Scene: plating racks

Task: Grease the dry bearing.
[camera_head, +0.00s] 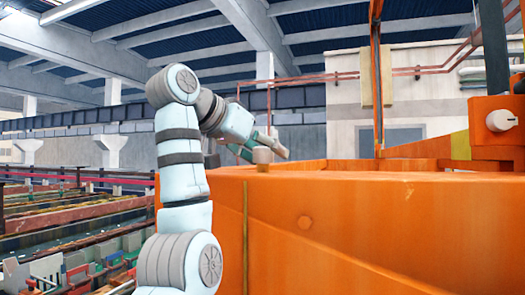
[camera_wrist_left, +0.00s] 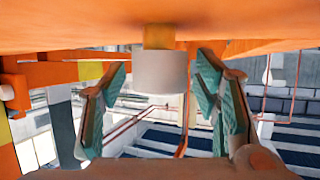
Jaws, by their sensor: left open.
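A small pale grey cylinder (camera_head: 262,156) on a brass-coloured neck (camera_wrist_left: 158,37) stands on top of the orange machine housing (camera_head: 340,225). It may be a grease cap; no bearing can be made out. My left gripper (camera_head: 268,146) is at the near left part of the housing top, right at the cylinder. In the wrist view, which is upside down, the pale cylinder (camera_wrist_left: 160,73) lies between the two green-padded fingers of my open left gripper (camera_wrist_left: 165,95). A gap shows on each side of it. My right gripper is not in view.
An orange block with a white knob (camera_head: 501,120) sits at the right on the housing. An orange post (camera_head: 376,80) rises behind the housing top. Rows of tanks and racks (camera_head: 70,225) fill the lower left. The air above the housing's middle is clear.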

